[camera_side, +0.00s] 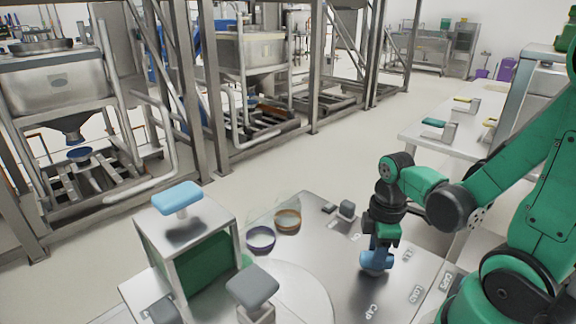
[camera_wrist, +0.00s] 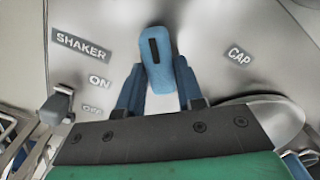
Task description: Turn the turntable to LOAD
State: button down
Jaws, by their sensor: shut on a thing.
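My gripper (camera_wrist: 160,92) has its two dark blue fingers on either side of a blue handle (camera_wrist: 160,58) with a black mark, and is shut on it. In the side view my gripper (camera_side: 378,250) points down at the steel top, and the blue handle (camera_side: 374,265) shows at its tip. A round grey plate (camera_side: 305,290), perhaps the turntable, lies left of the gripper.
A steel and green box (camera_side: 190,245) with a pale blue pad (camera_side: 177,198) stands at left. A grey-topped block (camera_side: 252,286) stands near it. A SHAKER label (camera_wrist: 82,45) is left of the handle in the wrist view.

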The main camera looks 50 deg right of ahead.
jog(key=m, duration=0.3)
jog(key=shift+m, duration=2.1)
jog(key=c, duration=0.6)
grip_release()
jog(key=shift+o, duration=0.2)
jog(key=shift+r, duration=0.15)
jog(key=shift+r, duration=2.7)
